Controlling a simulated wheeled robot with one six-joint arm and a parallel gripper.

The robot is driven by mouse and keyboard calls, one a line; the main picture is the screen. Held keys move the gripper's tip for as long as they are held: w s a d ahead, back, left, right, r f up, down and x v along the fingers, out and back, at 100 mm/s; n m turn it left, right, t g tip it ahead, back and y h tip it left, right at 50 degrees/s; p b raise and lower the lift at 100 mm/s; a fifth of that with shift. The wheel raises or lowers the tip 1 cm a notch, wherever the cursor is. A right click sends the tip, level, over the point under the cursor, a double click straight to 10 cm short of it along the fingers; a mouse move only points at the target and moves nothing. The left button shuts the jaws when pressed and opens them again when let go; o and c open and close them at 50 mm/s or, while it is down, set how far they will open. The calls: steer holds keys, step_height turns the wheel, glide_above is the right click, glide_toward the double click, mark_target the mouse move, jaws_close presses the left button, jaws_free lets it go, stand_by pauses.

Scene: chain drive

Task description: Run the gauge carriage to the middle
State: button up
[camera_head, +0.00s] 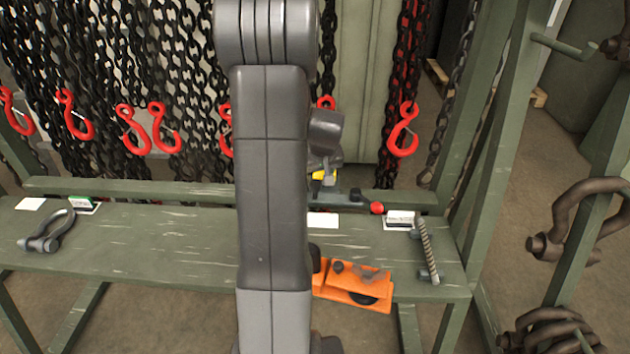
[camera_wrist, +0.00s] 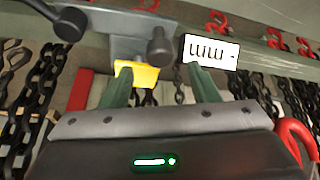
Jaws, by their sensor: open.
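In the wrist view a grey metal block (camera_wrist: 112,28) with dark round knobs, which looks like the gauge carriage, is at the upper left. A yellow piece (camera_wrist: 140,76) hangs below it. My gripper (camera_wrist: 158,80) is open, its two green fingers apart. The yellow piece shows between them, near the left finger; I cannot tell whether they touch. In the head view the yellow piece (camera_head: 323,175) shows small just right of my arm, above the bench's back edge. My arm hides most of the gripper and carriage there, and the carriage's place along its travel cannot be judged.
A red knob (camera_head: 377,208) ends a dark bar at the bench's back. An orange tool (camera_head: 350,284) is at the front edge of the green bench (camera_head: 150,245). Chains with red hooks (camera_head: 403,130) hang behind.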

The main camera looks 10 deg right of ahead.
steer(key=shift+x, duration=2.25)
steer(key=shift+r, duration=0.1)
